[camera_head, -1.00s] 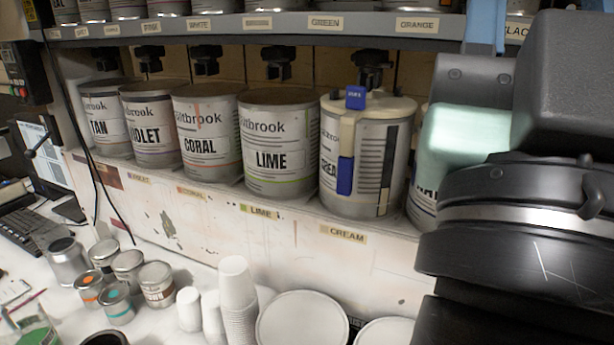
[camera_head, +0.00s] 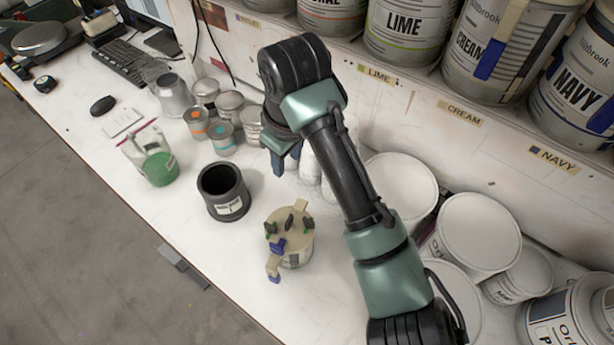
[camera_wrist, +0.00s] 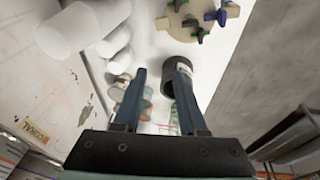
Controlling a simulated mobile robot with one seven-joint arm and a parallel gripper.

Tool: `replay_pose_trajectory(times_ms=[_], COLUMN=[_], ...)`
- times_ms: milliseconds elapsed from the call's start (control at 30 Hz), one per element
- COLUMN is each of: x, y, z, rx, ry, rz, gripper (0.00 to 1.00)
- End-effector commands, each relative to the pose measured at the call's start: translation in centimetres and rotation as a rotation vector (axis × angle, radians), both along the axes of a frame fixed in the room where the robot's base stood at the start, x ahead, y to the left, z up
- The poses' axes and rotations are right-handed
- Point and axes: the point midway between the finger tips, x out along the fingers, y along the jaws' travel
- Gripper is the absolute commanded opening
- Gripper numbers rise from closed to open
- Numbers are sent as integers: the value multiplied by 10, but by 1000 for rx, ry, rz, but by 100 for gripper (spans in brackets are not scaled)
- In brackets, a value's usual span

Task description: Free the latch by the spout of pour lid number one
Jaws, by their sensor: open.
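A small can with a beige pour lid (camera_head: 289,226) stands on the white bench. The lid has several dark clamps, a spout (camera_head: 273,265) toward the front left and a blue latch (camera_head: 277,246) by the spout. In the wrist view this lid (camera_wrist: 185,22) is at the top, partly cut off. A cream can (camera_head: 512,32) on the shelf carries a blue part (camera_head: 489,60); its top is out of view. I cannot tell which lid is number one. My gripper (camera_head: 284,160) is open and empty, above the bench, behind the small can; its fingers show in the wrist view (camera_wrist: 160,72).
A black pot (camera_head: 224,192) stands left of the small can. Small tins (camera_head: 222,138), white cups (camera_head: 308,163) and white tubs (camera_head: 478,232) stand around my arm. A container of green liquid (camera_head: 158,168) is farther left. The bench's front strip is mostly clear.

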Motion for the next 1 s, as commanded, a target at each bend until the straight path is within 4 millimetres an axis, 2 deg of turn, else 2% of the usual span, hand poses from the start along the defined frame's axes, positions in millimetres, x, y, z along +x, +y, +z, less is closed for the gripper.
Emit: replay_pose_trajectory(times_ms=[33, 100, 200, 367, 500, 633, 800, 1000], x=[-13, -26, -36, -38, -38, -38, -37, -37], y=[-16, -28, -35, -34, -34, -34, -35, -35], z=[-8, -18, -30, -55, -87, -112, -136, -151], rx=[-40, -74, -94, -93, -93, -93, -96, -96], ry=[87, 168, 223, 233, 232, 228, 228, 226], rz=[3, 12, 20, 22, 22, 23, 20, 20], gripper=[41, 41, 41, 41, 41, 41, 41, 41])
